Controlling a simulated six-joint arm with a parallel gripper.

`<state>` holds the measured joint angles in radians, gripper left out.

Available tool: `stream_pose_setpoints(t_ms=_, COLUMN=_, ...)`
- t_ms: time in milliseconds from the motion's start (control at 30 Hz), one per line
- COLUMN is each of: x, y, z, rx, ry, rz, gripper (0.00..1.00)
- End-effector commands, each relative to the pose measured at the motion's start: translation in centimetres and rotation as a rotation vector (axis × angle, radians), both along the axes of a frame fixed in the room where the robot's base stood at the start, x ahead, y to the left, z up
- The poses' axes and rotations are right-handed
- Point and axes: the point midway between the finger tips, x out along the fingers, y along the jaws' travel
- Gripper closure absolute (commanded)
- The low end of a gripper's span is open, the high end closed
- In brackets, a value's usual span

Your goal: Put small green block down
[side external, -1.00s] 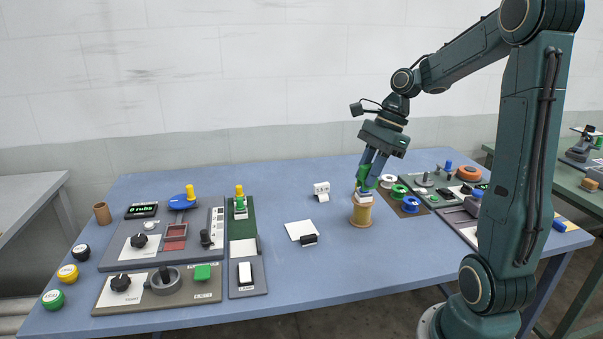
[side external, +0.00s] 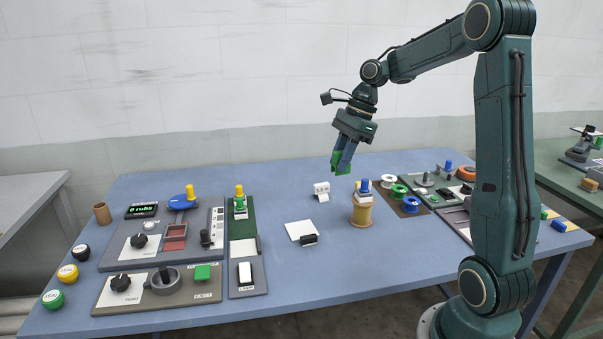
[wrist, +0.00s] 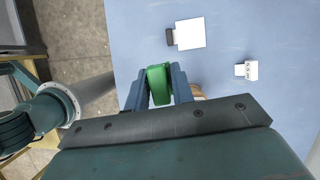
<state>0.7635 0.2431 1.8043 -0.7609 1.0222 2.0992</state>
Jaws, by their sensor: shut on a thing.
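The small green block (side external: 338,163) is between the fingers of my gripper (side external: 342,160), held in the air above the blue table. In the wrist view the green block (wrist: 158,84) shows upright between the two blue-grey fingers of my gripper (wrist: 159,88). In the side view it hangs above and to the left of the tan spool-shaped stand (side external: 361,216). Its underside is clear of everything there.
A blue-handled white piece (side external: 363,190) sits on top of the tan stand. A white sheet (side external: 299,230) with a black clip (side external: 309,240) and a small white labelled holder (side external: 322,190) are nearby. Control panels (side external: 160,240) fill the left. Spools (side external: 411,203) stand right.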

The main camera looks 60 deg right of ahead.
Motion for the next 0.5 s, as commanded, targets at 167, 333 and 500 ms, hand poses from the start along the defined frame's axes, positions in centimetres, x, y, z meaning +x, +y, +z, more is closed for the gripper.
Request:
stream_pose_setpoints(t_ms=167, x=4.7, y=0.1, z=0.2, rx=-0.005, ry=0.003, rz=-0.023, gripper=0.98)
stream_pose_setpoints(t_ms=333, x=9.0, y=0.8, z=0.4, rx=-0.008, ry=0.004, rz=-0.049, gripper=0.98)
stream_pose_setpoints(t_ms=500, x=13.2, y=2.1, z=0.3, rx=-0.008, ry=0.002, rz=-0.074, gripper=0.98)
